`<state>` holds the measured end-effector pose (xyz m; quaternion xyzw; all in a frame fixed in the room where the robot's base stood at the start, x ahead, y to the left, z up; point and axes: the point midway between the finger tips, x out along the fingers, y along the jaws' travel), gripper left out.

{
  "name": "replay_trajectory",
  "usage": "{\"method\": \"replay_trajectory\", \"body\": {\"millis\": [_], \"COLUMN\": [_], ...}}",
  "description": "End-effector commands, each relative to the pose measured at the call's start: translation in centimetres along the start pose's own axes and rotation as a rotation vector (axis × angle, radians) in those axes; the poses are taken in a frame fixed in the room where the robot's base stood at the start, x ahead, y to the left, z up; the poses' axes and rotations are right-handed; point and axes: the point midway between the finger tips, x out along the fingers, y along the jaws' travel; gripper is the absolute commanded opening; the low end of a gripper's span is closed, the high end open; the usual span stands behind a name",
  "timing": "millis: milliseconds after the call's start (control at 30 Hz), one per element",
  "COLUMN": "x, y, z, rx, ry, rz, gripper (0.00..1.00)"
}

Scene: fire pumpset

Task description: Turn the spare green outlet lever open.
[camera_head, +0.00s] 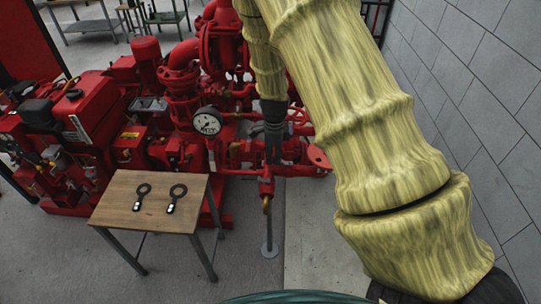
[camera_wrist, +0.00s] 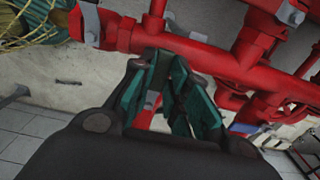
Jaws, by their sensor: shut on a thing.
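My gripper (camera_head: 273,155) reaches down to the red pipework at the right end of the pumpset. In the wrist view my gripper (camera_wrist: 167,66) has its two teal fingers close together at the tips, just below a red pipe (camera_wrist: 190,50). The fingers are shut on the spare green outlet lever, which is mostly hidden between them and hard to tell from the teal pads. In the head view the lever is hidden behind my gripper. A red outlet with a brass-coloured end (camera_head: 266,190) hangs just below my gripper.
The red pumpset (camera_head: 150,110) fills the left and middle, with a white-faced gauge (camera_head: 207,122) left of my gripper. A wooden table (camera_head: 115,212) with two dark ring-ended tools (camera_head: 172,198) stands in front. A grey block wall (camera_head: 465,70) is on the right.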

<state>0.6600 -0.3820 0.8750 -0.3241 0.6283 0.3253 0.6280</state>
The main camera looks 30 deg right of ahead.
Motion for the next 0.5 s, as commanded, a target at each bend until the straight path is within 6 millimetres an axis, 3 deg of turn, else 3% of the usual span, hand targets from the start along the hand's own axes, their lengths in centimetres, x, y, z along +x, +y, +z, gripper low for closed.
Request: {"method": "replay_trajectory", "body": {"millis": [167,200,300,500], "x": [-0.16,-0.16,-0.15,-0.09], "y": [-0.28,-0.28,-0.24,-0.14], "z": [0.18,0.19,0.16,0.05], "rx": [0.001,0.001,0.0,0.0], "ry": [-0.002,-0.002,-0.001,-0.001], "rz": [-0.006,-0.006,-0.006,-0.003], "gripper": [0.0,0.22,0.38,0.38]}}
